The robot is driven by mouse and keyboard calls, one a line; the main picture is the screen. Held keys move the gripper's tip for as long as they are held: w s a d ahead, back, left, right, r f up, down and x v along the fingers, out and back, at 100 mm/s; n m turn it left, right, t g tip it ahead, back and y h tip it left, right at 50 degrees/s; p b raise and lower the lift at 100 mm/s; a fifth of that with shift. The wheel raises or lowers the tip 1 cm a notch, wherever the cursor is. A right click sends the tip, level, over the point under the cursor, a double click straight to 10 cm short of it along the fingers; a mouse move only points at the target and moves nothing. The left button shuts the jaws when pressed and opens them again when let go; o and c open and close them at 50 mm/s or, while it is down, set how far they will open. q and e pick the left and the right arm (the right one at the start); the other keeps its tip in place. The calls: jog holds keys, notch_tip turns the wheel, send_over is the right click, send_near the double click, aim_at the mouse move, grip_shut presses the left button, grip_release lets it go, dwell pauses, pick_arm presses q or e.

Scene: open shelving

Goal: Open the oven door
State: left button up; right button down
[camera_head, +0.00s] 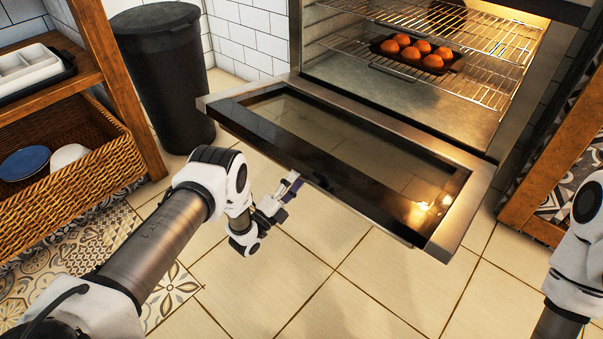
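The oven door (400,135) is hinged down and lies open, close to level, in front of the oven cavity (395,82). Its dark glass panel (345,150) faces up, and its outer edge is toward me. My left gripper (292,186) is beside the door's outer edge, near the middle. I cannot tell whether it touches the door or how far apart its fingers are. My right arm (580,250) shows at the right edge, but its gripper is out of view.
A dark pan (408,57) with several round orange-brown items sits on a wire rack in the oven. A black bin (166,75) stands left of the door. Wooden shelving with a wicker basket (75,185) is at left. Tiled floor (350,285) is clear in front.

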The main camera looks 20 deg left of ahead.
pick_arm(q)
jog(key=v, duration=0.3)
jog(key=shift+s+a+f, duration=0.1)
jog(key=shift+s+f, duration=0.05)
jog(key=shift+s, duration=0.2)
jog(key=c, duration=0.3)
jog(key=shift+w+a+m, duration=0.15)
jog(key=shift+a+m, duration=0.15)
grip_shut()
jog(key=s+a+f+m+g+y+p, duration=0.2)
jog(key=a+m+g+p, duration=0.45)
jog(key=a+m, duration=1.1)
jog(key=w+d+f+g+b, duration=0.15)
jog(key=w+f+b, duration=0.25)
jog(key=w+b, duration=0.45)
jog(key=shift+y, duration=0.4)
jog(key=r, duration=0.5)
jog(key=shift+w+d+b, duration=0.15)
jog(key=shift+d+b, duration=0.15)
jog(key=shift+d, duration=0.05)
